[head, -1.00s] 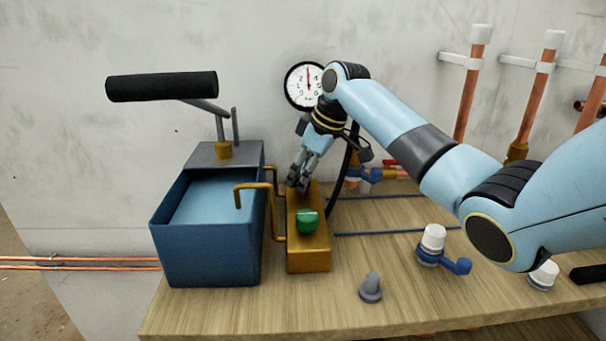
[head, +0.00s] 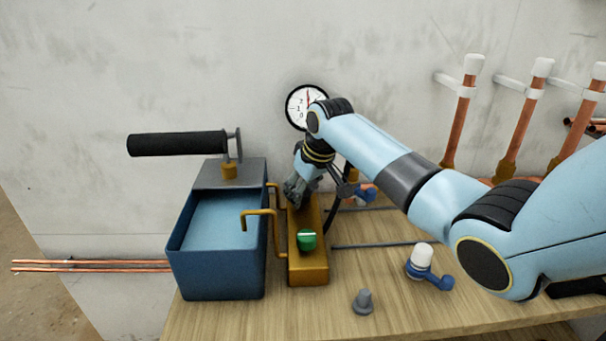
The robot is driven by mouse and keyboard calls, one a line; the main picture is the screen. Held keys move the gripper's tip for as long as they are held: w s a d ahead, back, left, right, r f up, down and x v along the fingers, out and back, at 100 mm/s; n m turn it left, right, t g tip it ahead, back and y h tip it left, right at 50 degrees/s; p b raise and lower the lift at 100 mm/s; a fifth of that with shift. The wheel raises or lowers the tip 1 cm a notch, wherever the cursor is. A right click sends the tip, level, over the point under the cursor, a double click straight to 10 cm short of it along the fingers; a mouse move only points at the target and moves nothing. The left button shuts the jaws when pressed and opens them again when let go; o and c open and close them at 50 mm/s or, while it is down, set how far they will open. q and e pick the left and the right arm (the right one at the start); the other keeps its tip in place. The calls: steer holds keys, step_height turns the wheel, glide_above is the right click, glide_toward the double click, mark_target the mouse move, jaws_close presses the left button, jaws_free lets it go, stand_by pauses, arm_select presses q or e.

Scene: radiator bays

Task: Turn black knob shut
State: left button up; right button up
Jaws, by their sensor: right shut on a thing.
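My right gripper (head: 295,193) points down at the far end of the brass block (head: 308,268) on the bench. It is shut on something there. The black knob itself cannot be made out, as the fingers cover that spot. A green knob (head: 306,239) with a pale line across its top sits on the near part of the same block, clear of the fingers. My left gripper is not in view.
A blue water tank (head: 218,275) with a black-gripped lever (head: 178,144) stands left of the block. A gauge (head: 303,104) is behind. A grey plug (head: 363,301) and a white-capped blue valve (head: 421,258) stand on the bench (head: 400,312) to the right.

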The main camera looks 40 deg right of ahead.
steer(key=m+p, duration=0.2)
steer(key=m+h+p, duration=0.1)
steer(key=shift+r+m+p, duration=0.3)
steer(key=shift+m+p, duration=0.05)
steer(key=shift+m, duration=0.05)
steer(key=shift+f+m+g+h+p, duration=0.1)
steer(key=shift+m+g+h+p, duration=0.2)
steer(key=shift+m+h+p, duration=0.45)
steer(key=shift+w+m, duration=0.1)
steer(key=shift+m, duration=0.95)
steer(key=shift+f+m+g+h, duration=0.15)
steer(key=shift+m+g+h, duration=0.35)
steer(key=shift+m, duration=0.7)
steer(key=shift+m+g+h+b, duration=0.3)
steer(key=shift+m+g, duration=0.2)
steer(key=shift+m, duration=1)
steer(key=o, duration=1.1)
